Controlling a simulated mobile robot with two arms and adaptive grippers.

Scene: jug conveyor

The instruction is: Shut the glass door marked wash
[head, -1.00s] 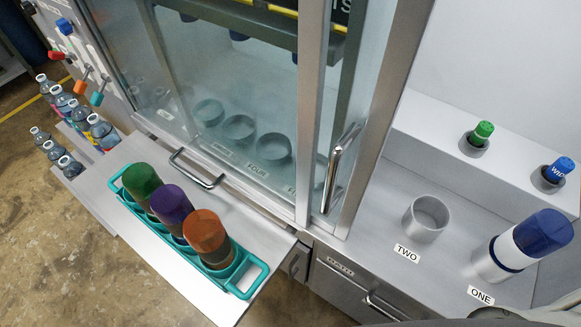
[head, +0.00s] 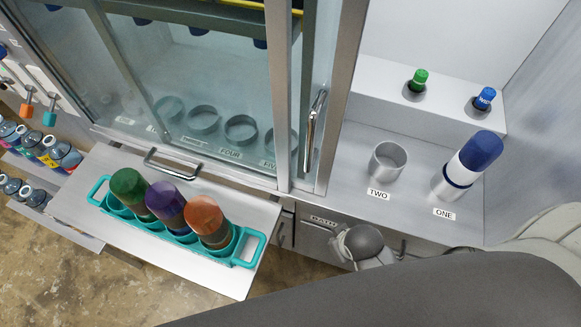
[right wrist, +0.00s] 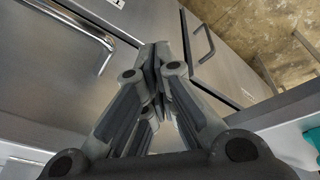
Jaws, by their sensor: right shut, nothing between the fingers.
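A glass door (head: 312,110) in a grey metal frame has an upright bar handle (head: 312,130). It stands at the left edge of a bay with no glass seen in front of it; I cannot read a wash mark on it. My right gripper (head: 346,243) is low in front of the drawer marked BATH, below the door handle and apart from it. In the right wrist view the right gripper's fingers (right wrist: 153,58) are together and empty, before steel fronts with bar handles. My left gripper is not in view.
A pull-out shelf (head: 85,195) holds a teal rack (head: 247,250) with three jugs. The bay at right has an empty ring (head: 388,160) at TWO and a blue-capped jug (head: 467,165) at ONE. Small bottles (head: 45,150) stand at far left.

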